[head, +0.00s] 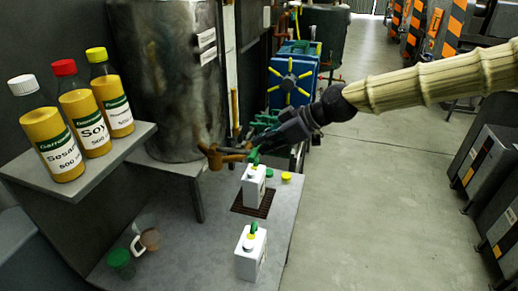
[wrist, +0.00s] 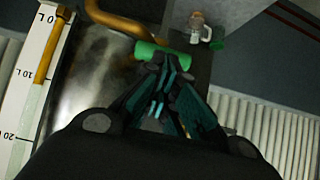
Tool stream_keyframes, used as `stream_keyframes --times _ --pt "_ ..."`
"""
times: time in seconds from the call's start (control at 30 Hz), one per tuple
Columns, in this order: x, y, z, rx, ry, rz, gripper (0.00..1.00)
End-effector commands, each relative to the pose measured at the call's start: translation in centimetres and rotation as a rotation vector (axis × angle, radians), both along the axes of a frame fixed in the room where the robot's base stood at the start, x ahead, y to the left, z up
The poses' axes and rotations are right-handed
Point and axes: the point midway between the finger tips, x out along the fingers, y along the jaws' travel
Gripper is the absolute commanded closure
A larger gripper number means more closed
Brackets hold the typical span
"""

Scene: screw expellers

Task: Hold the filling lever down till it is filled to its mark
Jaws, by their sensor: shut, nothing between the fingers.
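A bronze tap (head: 217,156) comes off the large metal tank (head: 165,90). Its green lever (head: 254,156) shows at the spout's end, and its rounded green grip shows in the wrist view (wrist: 168,56). My gripper (head: 260,146) is shut and empty, with its fingertips right at the green grip in the wrist view (wrist: 155,68); I cannot tell whether they press on it. A white canister (head: 253,189) stands upright on a dark grate (head: 240,209), below the lever. Its mark and fill level are not readable, and no stream is visible.
A second white canister (head: 250,258) stands at the bench's front. Bottles (head: 60,135) stand on a left shelf. A litre scale (wrist: 22,110) runs beside the tank.

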Motion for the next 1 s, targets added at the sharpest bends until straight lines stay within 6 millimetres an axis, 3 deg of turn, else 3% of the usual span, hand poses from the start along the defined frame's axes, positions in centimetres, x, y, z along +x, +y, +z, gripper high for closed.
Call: stream_keyframes --times 0.5,1.0 --pt "-1.6 -5.2 4.0 0.002 -0.002 -0.002 1.0" --pt "-2.1 -6.4 5.0 0.0 0.0 0.0 1.0"
